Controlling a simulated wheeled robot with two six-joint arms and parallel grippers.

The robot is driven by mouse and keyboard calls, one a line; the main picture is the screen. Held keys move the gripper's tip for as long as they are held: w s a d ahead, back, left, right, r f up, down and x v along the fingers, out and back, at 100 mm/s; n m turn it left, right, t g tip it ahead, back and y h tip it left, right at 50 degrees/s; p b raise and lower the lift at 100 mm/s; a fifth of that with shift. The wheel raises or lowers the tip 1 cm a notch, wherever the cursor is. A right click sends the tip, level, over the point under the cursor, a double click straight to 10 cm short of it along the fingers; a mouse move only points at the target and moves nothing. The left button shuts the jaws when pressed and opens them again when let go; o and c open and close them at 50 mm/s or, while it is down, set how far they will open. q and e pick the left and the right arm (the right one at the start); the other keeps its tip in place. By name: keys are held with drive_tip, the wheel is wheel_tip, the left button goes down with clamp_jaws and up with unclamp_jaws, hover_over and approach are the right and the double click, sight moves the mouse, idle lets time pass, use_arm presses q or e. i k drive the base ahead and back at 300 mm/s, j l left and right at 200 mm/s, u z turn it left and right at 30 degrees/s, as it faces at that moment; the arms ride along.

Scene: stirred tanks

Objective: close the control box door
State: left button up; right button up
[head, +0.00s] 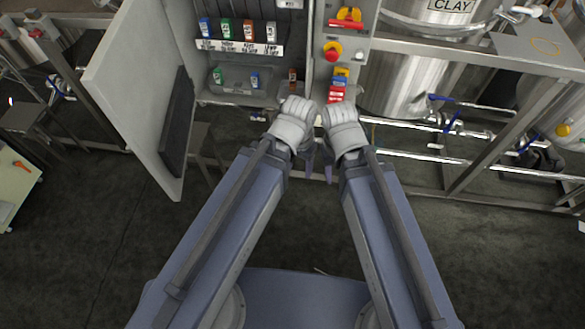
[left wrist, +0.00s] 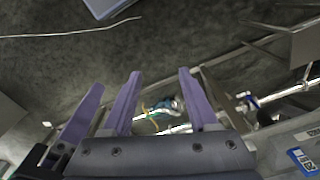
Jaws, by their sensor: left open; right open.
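The control box (head: 300,75) is at the top of the head view. Its light grey door (head: 130,75) stands wide open to the left, with a dark pad (head: 177,122) on its inner face. My left gripper (head: 307,160) is open and empty, in front of the box's lower edge and right of the door, apart from it. My right gripper (head: 329,165) is open and empty, close beside the left one. Both point down. In the left wrist view, purple fingers show over the dark floor, with nothing between them; part of the box shows at lower right.
A red knob (head: 332,51) and a red handle sit on the panel to the right. Steel tanks (head: 405,85) and pipes stand further right. The floor between door and arms is clear.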

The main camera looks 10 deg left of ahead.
sight(137, 75)
drive_tip(key=k+j, duration=0.15)
drive_tip(key=j, duration=0.25)
drive_tip(key=k+j, duration=0.15)
drive_tip(key=j, duration=0.2)
drive_tip(key=k+j, duration=0.15)
drive_tip(key=j, duration=0.25)
drive_tip(key=k+j, duration=0.15)
drive_tip(key=j, duration=0.2)
drive_tip(key=k+j, duration=0.15)
drive_tip(key=j, duration=0.25)
drive_tip(key=k+j, duration=0.15)
drive_tip(key=j, duration=0.2)
drive_tip(key=j+z, duration=0.05)
